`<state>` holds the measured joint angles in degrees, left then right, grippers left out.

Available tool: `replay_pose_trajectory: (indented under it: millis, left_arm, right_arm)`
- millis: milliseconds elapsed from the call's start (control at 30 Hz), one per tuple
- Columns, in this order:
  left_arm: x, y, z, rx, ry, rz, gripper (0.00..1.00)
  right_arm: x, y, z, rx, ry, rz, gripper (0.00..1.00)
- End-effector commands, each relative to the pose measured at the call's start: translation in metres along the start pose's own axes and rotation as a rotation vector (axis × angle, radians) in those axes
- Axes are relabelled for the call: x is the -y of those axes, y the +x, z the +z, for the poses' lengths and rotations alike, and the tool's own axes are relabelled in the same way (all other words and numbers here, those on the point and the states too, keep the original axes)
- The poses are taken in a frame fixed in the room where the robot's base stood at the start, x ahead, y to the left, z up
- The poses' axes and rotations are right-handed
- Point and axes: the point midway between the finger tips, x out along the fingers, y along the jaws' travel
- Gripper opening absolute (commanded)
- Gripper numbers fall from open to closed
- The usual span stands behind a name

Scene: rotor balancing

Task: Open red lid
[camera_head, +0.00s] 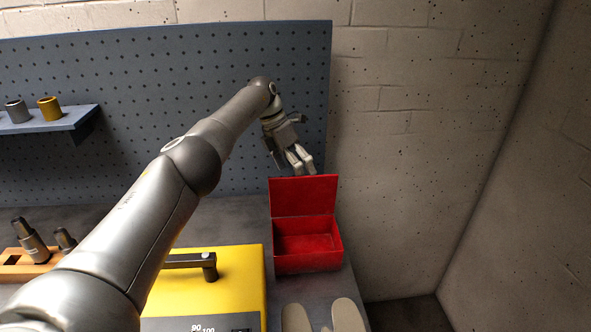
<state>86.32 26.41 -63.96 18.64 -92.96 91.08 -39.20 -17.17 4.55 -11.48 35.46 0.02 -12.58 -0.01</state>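The red box (308,262) stands near the right end of the workbench. Its red lid (303,196) stands up at the back, and the empty-looking inside of the box shows. My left gripper (304,170) hangs just above the lid's top edge, fingers pointing down. Its pale fingertips are close to each other, and no object shows between them. I cannot tell whether they touch the lid or how far they are apart. I do not make out my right gripper.
A yellow device (235,275) with a black handle stands left of the box. Two pale rounded shapes (347,316) show in front of it; I cannot tell what they are. A pegboard (130,100) with a shelf (50,122) stands behind. A wooden holder (38,268) is at left.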

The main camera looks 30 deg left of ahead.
Motion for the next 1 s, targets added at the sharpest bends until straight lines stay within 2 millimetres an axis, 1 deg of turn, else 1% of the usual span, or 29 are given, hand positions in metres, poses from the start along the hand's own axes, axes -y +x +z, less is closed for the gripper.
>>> replay_pose_trajectory:
  millis: [33, 67, 100, 167, 200, 400, 533, 700, 1000]
  left_arm:
    - [-0.001, -0.004, -0.003, -0.004, 0.0, 0.005, 0.77]
    - [-0.001, -0.009, -0.003, -0.003, 0.0, 0.005, 0.73]
    - [0.0, -0.021, -0.003, 0.001, 0.001, 0.005, 0.66]
    - [0.001, -0.037, -0.003, 0.004, -0.001, 0.005, 0.49]
    - [0.002, -0.047, -0.003, 0.006, 0.0, 0.004, 0.47]
    - [0.005, -0.092, -0.005, 0.014, 0.001, 0.004, 0.47]
    - [0.007, -0.11, -0.005, 0.016, 0.002, 0.003, 0.47]
    - [0.008, -0.121, -0.006, 0.017, 0.003, 0.002, 0.47]
    - [0.008, -0.122, -0.006, 0.018, 0.004, 0.001, 0.47]
  right_arm:
    - [0.0, 0.001, 0.0, -0.001, 0.0, 0.0, 0.4]
    - [0.0, 0.001, 0.0, -0.001, 0.0, 0.001, 0.4]
    - [-0.001, 0.0, 0.0, -0.001, 0.0, 0.001, 0.4]
    - [-0.001, 0.0, 0.0, 0.0, 0.0, 0.001, 0.4]
    - [-0.001, 0.0, 0.0, 0.0, 0.0, 0.001, 0.4]
    - [-0.001, -0.001, 0.0, 0.0, 0.0, 0.001, 0.4]
    - [-0.001, -0.001, 0.0, 0.0, 0.0, 0.001, 0.4]
    - [-0.001, -0.001, 0.0, 0.0, 0.0, 0.001, 0.4]
    - [-0.001, -0.001, 0.0, 0.0, 0.0, 0.001, 0.4]
